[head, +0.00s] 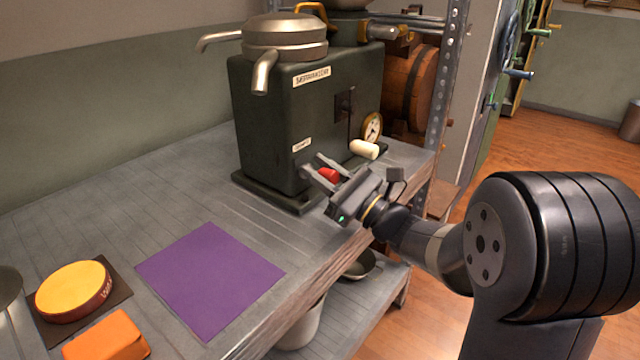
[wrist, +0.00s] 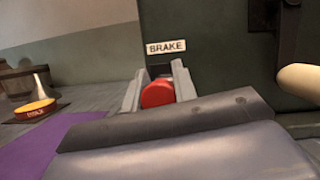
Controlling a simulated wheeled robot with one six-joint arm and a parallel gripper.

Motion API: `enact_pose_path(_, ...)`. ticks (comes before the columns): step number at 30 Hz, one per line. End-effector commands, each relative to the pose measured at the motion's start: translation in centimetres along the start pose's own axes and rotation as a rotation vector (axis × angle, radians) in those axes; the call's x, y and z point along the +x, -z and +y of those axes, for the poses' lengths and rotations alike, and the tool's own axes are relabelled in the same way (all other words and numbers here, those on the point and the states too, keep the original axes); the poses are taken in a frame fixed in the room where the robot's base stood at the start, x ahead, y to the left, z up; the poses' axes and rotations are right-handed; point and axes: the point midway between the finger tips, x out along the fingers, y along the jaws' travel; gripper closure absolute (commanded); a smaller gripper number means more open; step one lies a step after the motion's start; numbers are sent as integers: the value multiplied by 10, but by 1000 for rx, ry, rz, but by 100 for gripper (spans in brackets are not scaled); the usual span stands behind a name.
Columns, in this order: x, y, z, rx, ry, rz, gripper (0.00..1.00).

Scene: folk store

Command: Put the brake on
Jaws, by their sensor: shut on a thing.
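A dark green machine (head: 280,130) stands on the grey bench, with a silver spouted top. In the wrist view a white label reading BRAKE (wrist: 166,48) sits on its front face. A red knob (head: 328,174) is just below that label; it also shows in the wrist view (wrist: 158,94). My gripper (head: 322,168) is at the machine's front, its two fingers on either side of the red knob and shut on it. In the wrist view the fingers (wrist: 156,88) flank the knob. How the knob joins the machine is hidden.
A cream handle (head: 364,149) and a round gauge (head: 372,128) are right of my gripper. A purple mat (head: 210,280), a yellow round tin (head: 74,290) and an orange block (head: 106,338) lie on the bench (head: 150,190). A pan (head: 358,266) is on the lower shelf.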

Motion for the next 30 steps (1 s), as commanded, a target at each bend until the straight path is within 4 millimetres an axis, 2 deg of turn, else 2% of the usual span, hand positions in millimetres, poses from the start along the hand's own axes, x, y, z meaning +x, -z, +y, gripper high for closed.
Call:
enact_pose_path(1, -2, 7, 1, -4, 3, -25, 100)
enact_pose_path(9, -4, 5, 1, -10, 19, -125, 100)
enact_pose_path(20, -3, 3, 0, -12, 21, -138, 100)
enact_pose_path(21, -3, 3, 0, -12, 21, -138, 72)
enact_pose_path(28, -3, 3, 0, -11, 21, -136, 54)
enact_pose_path(30, -3, 3, 0, -10, 21, -136, 52)
